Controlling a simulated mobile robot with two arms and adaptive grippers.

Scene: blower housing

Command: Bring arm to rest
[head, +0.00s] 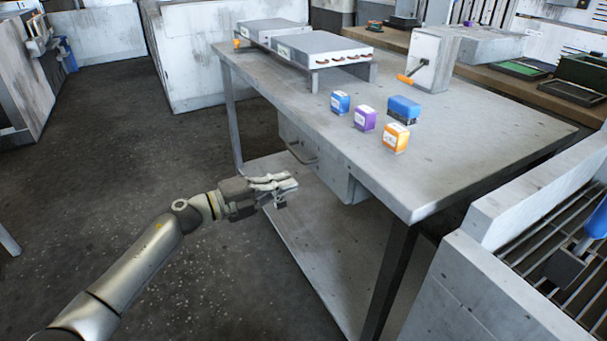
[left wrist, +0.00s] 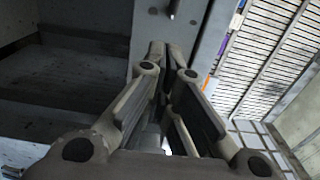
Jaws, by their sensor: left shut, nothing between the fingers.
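My left gripper (head: 286,187) reaches in from the left in the head view, in front of the near left side of the grey table. It is shut and empty, below the level of the tabletop and apart from the small boxes. In the left wrist view its two fingers (left wrist: 167,52) meet with nothing between them. My right gripper is in neither view.
The grey table (head: 470,150) has a lower shelf (head: 310,265) and a drawer (head: 322,165) under its top. Blue (head: 340,102), purple (head: 365,119) and orange (head: 395,138) boxes stand on top. The floor at left is clear.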

